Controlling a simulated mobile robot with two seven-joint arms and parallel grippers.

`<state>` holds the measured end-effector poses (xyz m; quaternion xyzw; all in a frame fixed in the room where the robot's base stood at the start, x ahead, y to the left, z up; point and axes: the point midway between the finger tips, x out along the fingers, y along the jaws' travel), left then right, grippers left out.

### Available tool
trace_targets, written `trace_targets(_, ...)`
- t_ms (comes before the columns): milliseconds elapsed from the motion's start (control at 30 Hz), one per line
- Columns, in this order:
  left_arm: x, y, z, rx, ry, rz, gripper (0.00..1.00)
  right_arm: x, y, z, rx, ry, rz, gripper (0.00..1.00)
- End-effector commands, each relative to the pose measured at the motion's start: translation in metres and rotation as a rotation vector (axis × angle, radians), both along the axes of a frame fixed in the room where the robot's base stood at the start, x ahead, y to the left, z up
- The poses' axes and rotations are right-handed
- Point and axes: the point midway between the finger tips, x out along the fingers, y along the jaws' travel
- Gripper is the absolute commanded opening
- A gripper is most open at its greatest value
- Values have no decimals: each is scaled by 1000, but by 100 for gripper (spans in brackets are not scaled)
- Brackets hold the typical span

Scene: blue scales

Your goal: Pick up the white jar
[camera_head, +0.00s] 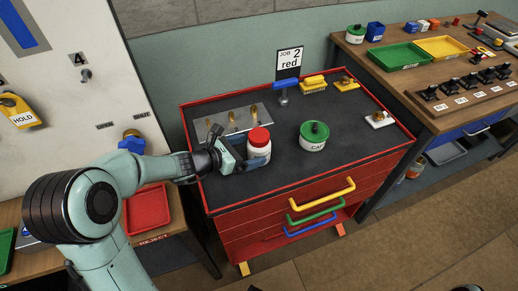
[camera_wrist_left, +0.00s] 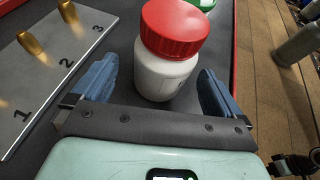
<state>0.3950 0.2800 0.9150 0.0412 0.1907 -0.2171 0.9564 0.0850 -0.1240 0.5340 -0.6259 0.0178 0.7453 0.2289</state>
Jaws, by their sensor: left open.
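The white jar (camera_head: 258,150) with a red lid stands upright on the dark top of the red tool cart (camera_head: 290,186). In the left wrist view the white jar (camera_wrist_left: 167,70) stands between the two blue fingers, with dark gaps showing beside it. My left gripper (camera_head: 243,160) is open around the jar from its left side; it also shows in the left wrist view (camera_wrist_left: 158,88). I cannot tell whether a finger touches the jar.
A white pot with a green lid (camera_head: 314,136) stands right of the jar. A numbered metal plate (camera_head: 237,118) with brass pieces lies behind it. A sign post (camera_head: 283,95) and yellow items stand at the cart's back. A red tray (camera_head: 147,209) sits at left.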

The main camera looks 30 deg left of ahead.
Motion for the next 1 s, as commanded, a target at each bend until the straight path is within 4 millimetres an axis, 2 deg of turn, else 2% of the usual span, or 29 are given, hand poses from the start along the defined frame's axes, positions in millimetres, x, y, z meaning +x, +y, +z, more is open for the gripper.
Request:
trace_targets(300,35,-22,-17,-1,0,-3,100,1,0,-2,0,-3,-1,37)
trace_targets(600,39,-23,-18,-1,1,-1,100,1,0,-2,0,-4,0,37)
trace_targets(633,39,-23,-18,-1,1,-1,94,1,0,-2,0,-4,0,37)
trace_targets(700,39,-23,-18,-1,1,-1,71,1,0,-2,0,-4,0,37)
trace_targets(800,39,-23,-18,-1,1,-1,43,1,0,-2,0,-4,0,37)
trace_targets(833,39,-23,-18,-1,1,-1,43,1,0,-2,0,-4,0,37)
trace_targets(867,39,-23,-18,-1,-2,-1,37,1,0,-2,0,-4,0,37)
trace_targets(1000,39,-23,-18,-1,-2,-1,37,1,0,-2,-1,-4,-1,37)
